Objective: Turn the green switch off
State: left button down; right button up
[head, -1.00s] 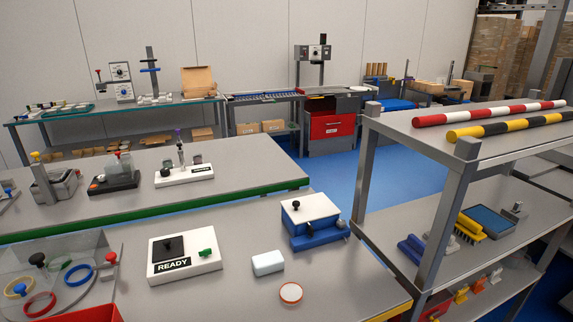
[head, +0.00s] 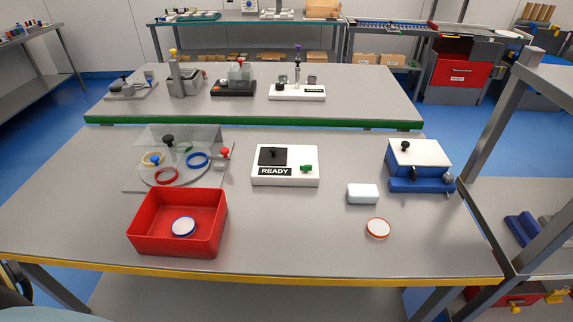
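The green switch (head: 307,168) is a small green knob or lever on the right part of a white box (head: 285,180) in the head view. The box carries a black square plate (head: 272,156) with a black knob and a label reading READY. It sits in the middle of the near table. The switch's exact position is too small to tell. Neither of my grippers shows in the head view.
On the near table (head: 300,240) are a red bin (head: 150,235) holding a blue-rimmed disc, a ring station with a clear shield (head: 190,140), a white block (head: 362,194), an orange-rimmed disc (head: 378,228) and a blue-and-white box (head: 420,160). A shelf rack stands right.

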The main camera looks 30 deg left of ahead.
aim_at(306, 168)
jog(key=u, duration=1.3)
jog(key=k, duration=0.55)
jog(key=z, duration=0.45)
jog(key=i, duration=0.5)
